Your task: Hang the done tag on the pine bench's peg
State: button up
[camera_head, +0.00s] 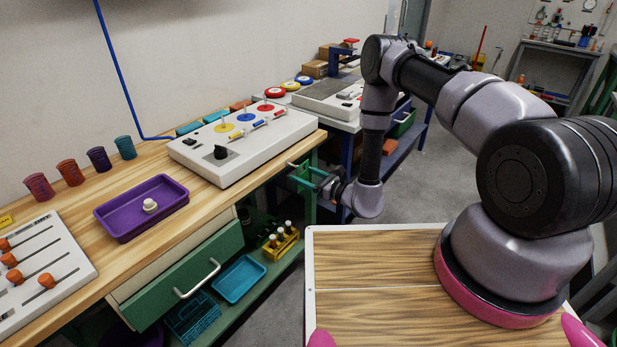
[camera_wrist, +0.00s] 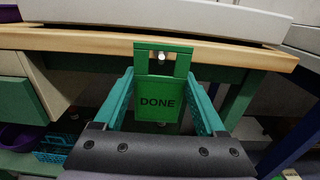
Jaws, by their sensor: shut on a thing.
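The green tag marked DONE (camera_wrist: 157,104) hangs upright between the teal fingers of my gripper (camera_wrist: 160,84) in the wrist view. My gripper is shut on it, one finger at each side. The tag has a loop with an opening at its top. A small pale peg end (camera_wrist: 160,58) shows within that opening, just under the front edge of the pine bench (camera_wrist: 90,42). I cannot tell whether the peg passes through the loop or sits behind it. In the head view my gripper (camera_head: 312,174) is at the bench's right front end.
On the bench stand a white control panel (camera_head: 240,150), a purple tray (camera_head: 125,222) and several cups. A green drawer (camera_head: 185,275) with a handle juts from the bench front, left of my gripper. A shelf below holds a blue tray (camera_head: 239,279) and a yellow bottle rack (camera_head: 281,245).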

jog(key=shift+x, duration=1.55)
jog(key=shift+w+a+f, duration=0.5)
jog(key=shift+a+f, duration=0.05)
jog(key=shift+f, duration=0.05)
jog(key=o, duration=1.2)
jog(key=shift+o, duration=0.2)
